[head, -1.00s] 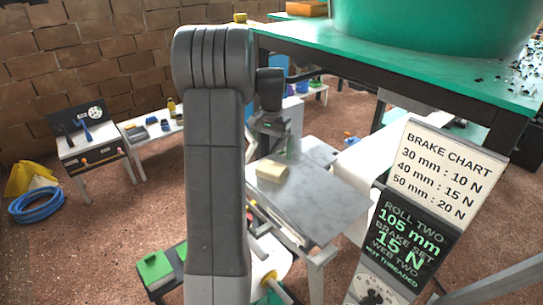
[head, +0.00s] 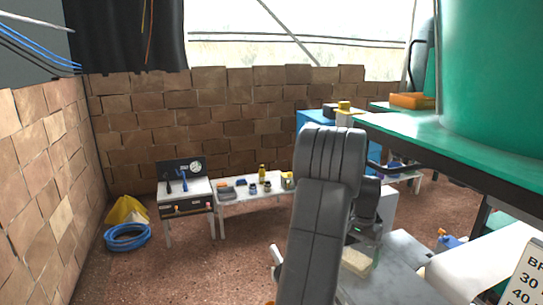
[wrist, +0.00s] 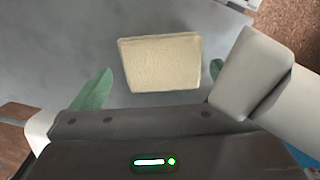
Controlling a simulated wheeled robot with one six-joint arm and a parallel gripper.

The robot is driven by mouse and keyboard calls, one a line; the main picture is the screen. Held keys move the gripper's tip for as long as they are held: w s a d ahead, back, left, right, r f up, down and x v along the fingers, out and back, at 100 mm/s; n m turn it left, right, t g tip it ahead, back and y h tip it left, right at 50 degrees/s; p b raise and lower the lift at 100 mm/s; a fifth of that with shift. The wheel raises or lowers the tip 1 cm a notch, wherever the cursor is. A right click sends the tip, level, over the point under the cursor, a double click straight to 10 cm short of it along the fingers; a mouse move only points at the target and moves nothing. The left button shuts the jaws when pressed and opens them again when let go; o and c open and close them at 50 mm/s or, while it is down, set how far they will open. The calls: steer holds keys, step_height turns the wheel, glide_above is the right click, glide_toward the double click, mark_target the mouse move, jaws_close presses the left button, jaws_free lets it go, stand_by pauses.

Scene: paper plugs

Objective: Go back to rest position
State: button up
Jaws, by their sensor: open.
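My arm rises in the middle right of the head view, and its upper links hide much of my gripper (head: 362,240). In the wrist view my gripper (wrist: 190,88) is open, with a green fingertip at each side. A pale yellow block (wrist: 160,63) lies on a grey table top (wrist: 60,45) beyond the fingers, and nothing is held. The head view also shows the block (head: 356,262) on the grey table (head: 400,262), just below the gripper and partly behind my arm.
A green-topped bench (head: 440,142) with a large green drum (head: 495,80) stands at the right. A brake chart sign (head: 527,275) is cut off at the lower right. A small tool table (head: 187,195) and white bench (head: 250,195) stand by the brick wall.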

steer(key=shift+s+d+r, duration=0.15)
steer(key=shift+s+r, duration=0.5)
steer(key=shift+s, duration=0.05)
steer(key=shift+s+d+b, duration=0.2)
steer(key=shift+s+b, duration=0.1)
steer(key=shift+s, duration=0.25)
steer(key=shift+w, duration=0.15)
